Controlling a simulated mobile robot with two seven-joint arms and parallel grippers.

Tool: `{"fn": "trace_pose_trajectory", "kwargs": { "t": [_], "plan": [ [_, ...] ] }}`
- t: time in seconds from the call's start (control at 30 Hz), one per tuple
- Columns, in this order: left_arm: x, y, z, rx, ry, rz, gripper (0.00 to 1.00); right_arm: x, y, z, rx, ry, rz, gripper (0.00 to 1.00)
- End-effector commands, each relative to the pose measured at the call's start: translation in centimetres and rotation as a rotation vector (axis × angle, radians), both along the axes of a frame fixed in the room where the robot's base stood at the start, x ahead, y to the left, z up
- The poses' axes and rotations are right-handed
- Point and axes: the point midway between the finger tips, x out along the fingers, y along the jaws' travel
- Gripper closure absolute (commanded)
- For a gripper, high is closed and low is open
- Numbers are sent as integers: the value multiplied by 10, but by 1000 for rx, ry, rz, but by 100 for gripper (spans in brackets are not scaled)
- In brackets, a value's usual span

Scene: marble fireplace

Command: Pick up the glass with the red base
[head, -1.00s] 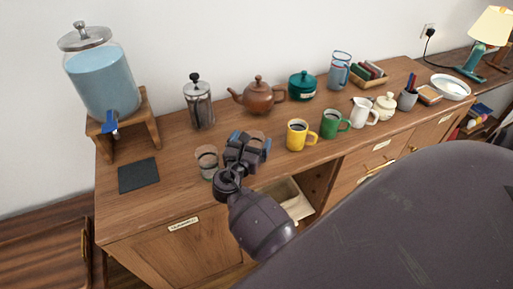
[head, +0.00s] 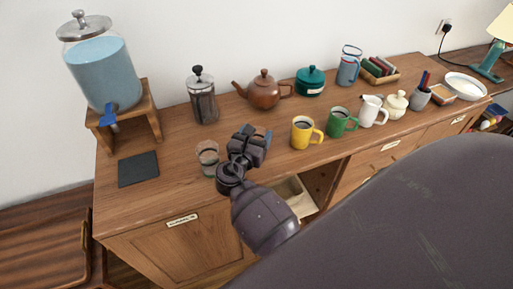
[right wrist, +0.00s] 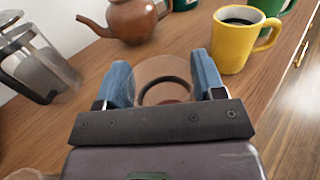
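The glass with the red base (right wrist: 163,70) shows in the right wrist view, between the two blue fingers of my right gripper (right wrist: 163,78). Its round wall is clear, with a dark ring and a reddish patch low inside it. The fingers are spread on either side of the glass; any contact is hard to make out. In the head view my right gripper (head: 250,143) is over the sideboard top and hides this glass. My left gripper is not in view.
A yellow mug (head: 303,132) stands close right of the gripper, with a green mug (head: 340,122) beyond. A brown teapot (head: 264,92) and a French press (head: 203,97) stand behind. A dark mat (head: 138,169) and a water dispenser (head: 100,75) are at left.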

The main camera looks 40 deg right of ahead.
Motion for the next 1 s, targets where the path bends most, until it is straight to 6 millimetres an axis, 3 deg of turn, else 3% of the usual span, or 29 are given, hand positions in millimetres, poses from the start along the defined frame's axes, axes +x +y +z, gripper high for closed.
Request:
{"fn": "trace_pose_trajectory", "kwargs": {
  "t": [0.03,0.23,0.57,0.77,1.0],
  "plan": [
    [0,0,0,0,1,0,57,0,0,0,0,0,0,52],
    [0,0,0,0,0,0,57,0,0,0,0,0,0,82],
    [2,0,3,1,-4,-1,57,0,0,7,1,-3,0,82],
    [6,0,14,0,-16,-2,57,0,0,38,1,-8,-1,82],
    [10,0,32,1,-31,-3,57,0,0,101,2,-9,0,82]
  ]
}}
